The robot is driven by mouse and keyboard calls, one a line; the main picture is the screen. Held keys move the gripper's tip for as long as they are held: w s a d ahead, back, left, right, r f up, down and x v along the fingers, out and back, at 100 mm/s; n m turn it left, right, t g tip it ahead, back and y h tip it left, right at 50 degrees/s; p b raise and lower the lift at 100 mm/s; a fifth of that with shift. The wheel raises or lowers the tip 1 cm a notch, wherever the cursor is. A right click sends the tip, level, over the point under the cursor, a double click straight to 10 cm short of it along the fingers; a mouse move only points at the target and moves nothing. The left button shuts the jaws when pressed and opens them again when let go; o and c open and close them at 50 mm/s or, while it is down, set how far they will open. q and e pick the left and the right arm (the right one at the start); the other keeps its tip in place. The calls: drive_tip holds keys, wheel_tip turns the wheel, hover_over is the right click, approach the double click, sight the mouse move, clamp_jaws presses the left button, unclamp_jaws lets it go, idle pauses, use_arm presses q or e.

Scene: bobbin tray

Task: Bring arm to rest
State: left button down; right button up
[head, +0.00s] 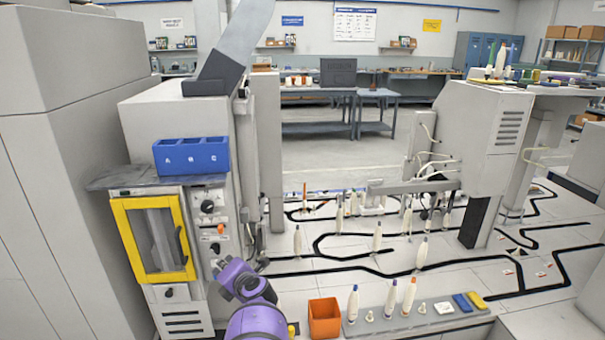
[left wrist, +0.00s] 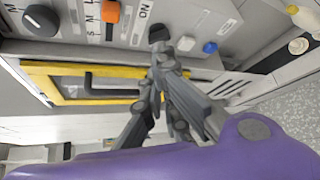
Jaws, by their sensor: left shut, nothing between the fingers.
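My left arm (head: 257,318) is purple and rises from the bottom of the head view. Its dark left gripper (head: 258,246) is beside the right edge of the machine's control panel (head: 209,218). In the left wrist view the left gripper (left wrist: 158,36) is shut and empty, its fingertips together in front of the panel. Whether the tips touch the panel cannot be told. My right gripper is in neither view.
A yellow-framed door (head: 153,238) is closed beside the panel. An orange switch (left wrist: 110,12) and a black knob (left wrist: 41,21) are near the fingers. An orange bin (head: 324,318) and a grey tray (head: 377,325) with bobbins stand right of my arm.

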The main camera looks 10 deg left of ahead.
use_arm(q)
wheel_tip(320, 180, up, 13)
drive_tip(key=w+d+m+t+h, duration=0.25)
drive_tip(key=m+t, duration=0.45)
drive_tip(key=m, duration=0.4)
drive_tip(key=s+d+f+m+h, duration=0.3)
drive_tip(key=s+f+m, duration=0.3)
drive_tip(key=s+m, duration=0.1)
drive_tip(key=s+d+f+m+h, duration=0.3)
drive_tip(key=s+f+m+h, duration=0.1)
drive_tip(key=s+f+m, duration=0.25)
drive_tip(key=s+d+f+m+g, duration=0.1)
drive_tip(key=s+f, duration=0.5)
drive_tip(key=s, duration=0.7)
drive_tip(key=s+d+f+m+g, duration=0.1)
drive_tip(key=s+f+m+g, duration=0.3)
drive_tip(key=s, duration=1)
drive_tip(key=s+d+f+m+g, duration=0.1)
drive_tip(key=s+f+m+g, duration=0.1)
drive_tip(key=s+f, duration=0.7)
drive_tip(key=s+g+h, duration=0.1)
drive_tip(key=s, duration=0.3)
drive_tip(key=shift+s+m+g, duration=0.3)
drive_tip(key=shift+m+g, duration=0.05)
drive_tip(key=shift+g, duration=0.05)
